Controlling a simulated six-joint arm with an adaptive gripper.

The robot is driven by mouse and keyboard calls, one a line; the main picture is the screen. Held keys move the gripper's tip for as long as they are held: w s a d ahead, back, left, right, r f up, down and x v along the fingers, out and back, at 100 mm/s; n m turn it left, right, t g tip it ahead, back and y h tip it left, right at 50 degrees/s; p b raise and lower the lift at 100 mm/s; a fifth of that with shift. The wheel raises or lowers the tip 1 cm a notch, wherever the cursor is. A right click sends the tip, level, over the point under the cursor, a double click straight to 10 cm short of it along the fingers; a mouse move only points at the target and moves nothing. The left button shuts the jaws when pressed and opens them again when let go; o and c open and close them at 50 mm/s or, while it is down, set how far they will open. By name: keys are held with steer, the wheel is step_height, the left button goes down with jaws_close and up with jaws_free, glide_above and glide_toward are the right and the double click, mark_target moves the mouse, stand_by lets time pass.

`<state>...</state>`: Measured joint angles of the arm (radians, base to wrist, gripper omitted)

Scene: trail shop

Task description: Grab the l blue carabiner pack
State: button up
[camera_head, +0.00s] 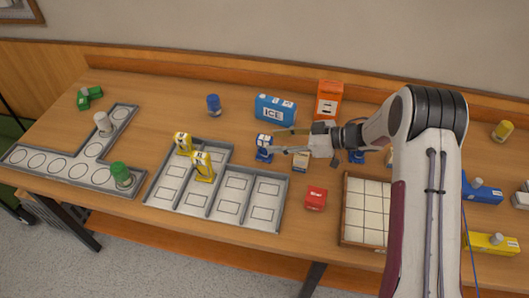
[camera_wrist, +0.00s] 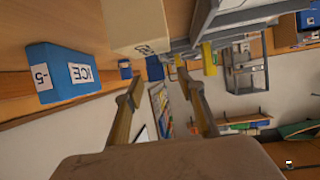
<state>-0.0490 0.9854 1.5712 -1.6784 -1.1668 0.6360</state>
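A blue pack (camera_head: 263,147) with a white label stands upright on the table just off my fingertips in the head view. In the wrist view a blue pack (camera_wrist: 155,68) shows between the finger ends. My gripper (camera_head: 274,141) reaches left, low over the table, its two fingers apart and nothing held between them; the wrist view also shows the open fingers (camera_wrist: 160,77). Another blue item (camera_head: 356,157) is partly hidden behind my arm. The size lettering on the blue packs is too small to read.
A cream pack (camera_head: 300,161) stands close below my gripper. A blue ICE box (camera_head: 275,110) and an orange box (camera_head: 329,99) stand behind. A grey divided tray (camera_head: 237,202) holds two yellow packs (camera_head: 202,166). A red box (camera_head: 316,198) and wooden tray (camera_head: 344,207) are nearer.

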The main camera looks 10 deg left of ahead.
mark_target(272, 139)
steer(key=shift+a, duration=0.15)
steer(key=shift+w+x, duration=0.15)
steer(key=shift+x, duration=1.1)
steer(key=shift+w+x, duration=0.1)
steer(key=shift+x, duration=1.15)
jaws_close()
